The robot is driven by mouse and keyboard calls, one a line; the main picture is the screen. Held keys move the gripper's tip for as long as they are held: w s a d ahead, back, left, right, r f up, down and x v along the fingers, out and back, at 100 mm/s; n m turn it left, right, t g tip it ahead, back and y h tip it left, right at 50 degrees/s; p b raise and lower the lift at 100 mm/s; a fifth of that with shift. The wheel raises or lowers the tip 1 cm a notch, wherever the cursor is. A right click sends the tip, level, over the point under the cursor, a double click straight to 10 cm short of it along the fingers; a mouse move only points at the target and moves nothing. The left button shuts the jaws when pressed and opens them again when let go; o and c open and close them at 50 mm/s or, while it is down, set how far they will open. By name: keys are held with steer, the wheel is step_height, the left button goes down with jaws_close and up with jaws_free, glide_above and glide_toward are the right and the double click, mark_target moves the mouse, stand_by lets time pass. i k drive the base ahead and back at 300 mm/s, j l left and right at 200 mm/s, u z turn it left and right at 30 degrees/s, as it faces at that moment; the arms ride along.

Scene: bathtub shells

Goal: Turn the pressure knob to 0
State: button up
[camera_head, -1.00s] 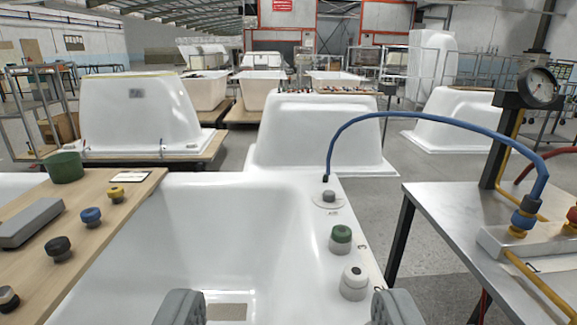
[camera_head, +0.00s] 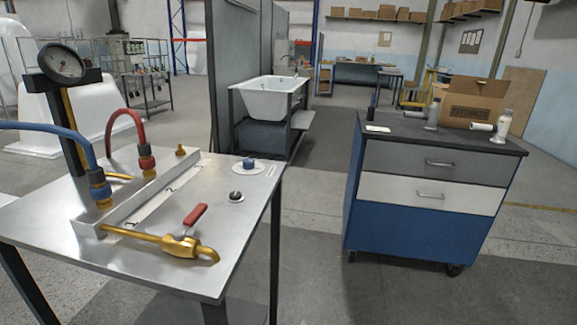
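A metal bench (camera_head: 160,280) stands at the left. Two small knobs sit on its right part: a blue knob (camera_head: 249,162) on a white round plate and a black knob (camera_head: 236,196) nearer the front. Their markings are too small to read, and I cannot tell which is the pressure knob. A round pressure gauge (camera_head: 62,65) stands on a black post at the bench's back left; its reading is unclear. My gripper is not in view.
A blue hose (camera_head: 50,128) and a red hose (camera_head: 124,114) join a metal block on the bench. A brass valve (camera_head: 182,245) with a red lever (camera_head: 195,213) lies in front. A blue drawer cabinet (camera_head: 409,237) stands right; open floor lies between.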

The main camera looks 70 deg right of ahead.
mark_target(248, 163)
steer(key=z, duration=1.45)
